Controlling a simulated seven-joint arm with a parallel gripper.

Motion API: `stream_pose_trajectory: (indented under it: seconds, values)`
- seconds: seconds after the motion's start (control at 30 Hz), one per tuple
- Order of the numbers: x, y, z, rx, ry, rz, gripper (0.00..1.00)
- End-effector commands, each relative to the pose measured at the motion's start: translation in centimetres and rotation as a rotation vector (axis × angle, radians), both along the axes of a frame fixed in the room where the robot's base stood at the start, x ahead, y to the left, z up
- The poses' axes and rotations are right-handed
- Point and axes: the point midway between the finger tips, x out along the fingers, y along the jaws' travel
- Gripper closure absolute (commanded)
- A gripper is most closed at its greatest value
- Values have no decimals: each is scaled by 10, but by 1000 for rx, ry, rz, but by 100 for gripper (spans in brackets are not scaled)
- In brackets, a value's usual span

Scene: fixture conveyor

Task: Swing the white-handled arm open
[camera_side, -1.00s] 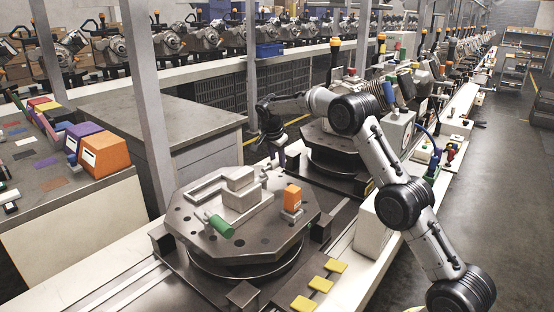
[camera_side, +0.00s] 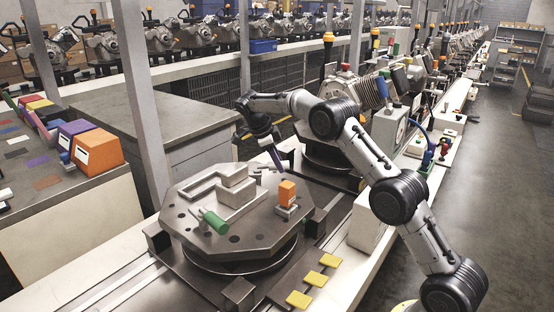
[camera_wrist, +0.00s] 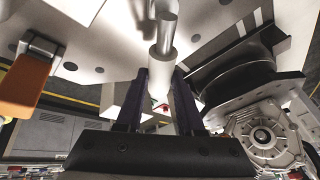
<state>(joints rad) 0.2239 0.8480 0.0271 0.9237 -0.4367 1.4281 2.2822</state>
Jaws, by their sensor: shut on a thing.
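The white handle (camera_wrist: 161,68) is a pale upright cylinder, and in the wrist view it stands between my two dark fingers. My gripper (camera_wrist: 161,98) is shut on it. A grey metal rod (camera_wrist: 166,30) runs on from the handle's upper end in that view. In the side view my gripper (camera_side: 276,160) reaches down at the far edge of the octagonal metal plate (camera_side: 255,230). The handle is too small there to make out clearly. A raised grey block fixture (camera_side: 236,190) stands on the plate, left of my gripper.
An orange upright handle (camera_side: 287,192) stands on the plate near my gripper; it also shows in the wrist view (camera_wrist: 25,85). A green handle (camera_side: 216,222) lies nearer the front. An engine unit (camera_side: 368,92) is behind. Yellow pads (camera_side: 314,279) line the front right.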

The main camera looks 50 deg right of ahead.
Motion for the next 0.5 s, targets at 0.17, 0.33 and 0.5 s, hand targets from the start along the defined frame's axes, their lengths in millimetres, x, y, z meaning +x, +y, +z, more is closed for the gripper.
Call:
stream_pose_trajectory:
  seconds: [0.17, 0.33, 0.5]
  values:
    - [-6, 10, 1, 0, -1, -167, 100]
    - [-10, 19, 1, 0, -2, -314, 100]
    - [-13, 26, 1, 0, -1, -438, 100]
